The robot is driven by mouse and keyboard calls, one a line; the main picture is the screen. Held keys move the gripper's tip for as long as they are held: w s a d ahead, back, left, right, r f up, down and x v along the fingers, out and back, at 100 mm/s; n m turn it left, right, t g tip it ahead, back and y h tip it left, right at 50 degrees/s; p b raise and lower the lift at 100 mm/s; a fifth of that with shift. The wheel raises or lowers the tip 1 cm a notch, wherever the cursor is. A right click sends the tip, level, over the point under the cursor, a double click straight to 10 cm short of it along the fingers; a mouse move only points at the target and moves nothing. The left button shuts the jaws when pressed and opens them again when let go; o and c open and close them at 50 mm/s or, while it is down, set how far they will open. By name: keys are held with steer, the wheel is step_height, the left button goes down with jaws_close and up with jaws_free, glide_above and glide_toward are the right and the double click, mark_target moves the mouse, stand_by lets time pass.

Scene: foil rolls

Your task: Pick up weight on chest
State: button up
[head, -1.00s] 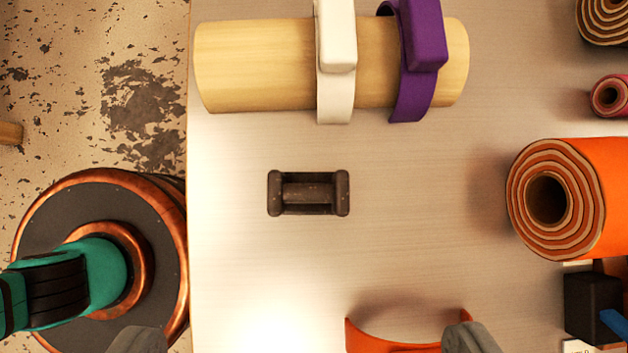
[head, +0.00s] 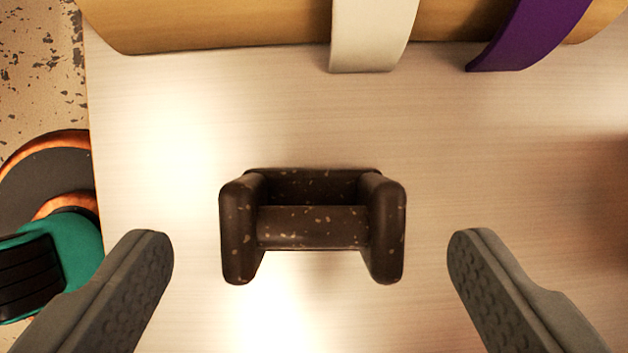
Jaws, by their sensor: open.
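The weight (head: 312,227), a small dark brown speckled dumbbell-like piece with two upright end plates joined by a bar, rests on the pale wood-grain top of the chest (head: 200,130). It is near the middle of the head view. My gripper (head: 310,252) is open, with one grey textured finger to the left of the weight and one to the right. Both fingers are apart from it, with clear gaps on each side. Nothing is between the fingers except the view of the weight and the top.
A tan wooden cylinder (head: 230,22) lies along the top of the view, with a white band (head: 372,35) and a purple band (head: 530,32) around it. The chest's left edge borders a speckled floor (head: 35,70). The surface around the weight is bare.

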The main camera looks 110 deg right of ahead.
mark_target(313, 240)
steer(key=shift+x, duration=2)
steer(key=c, duration=1.5)
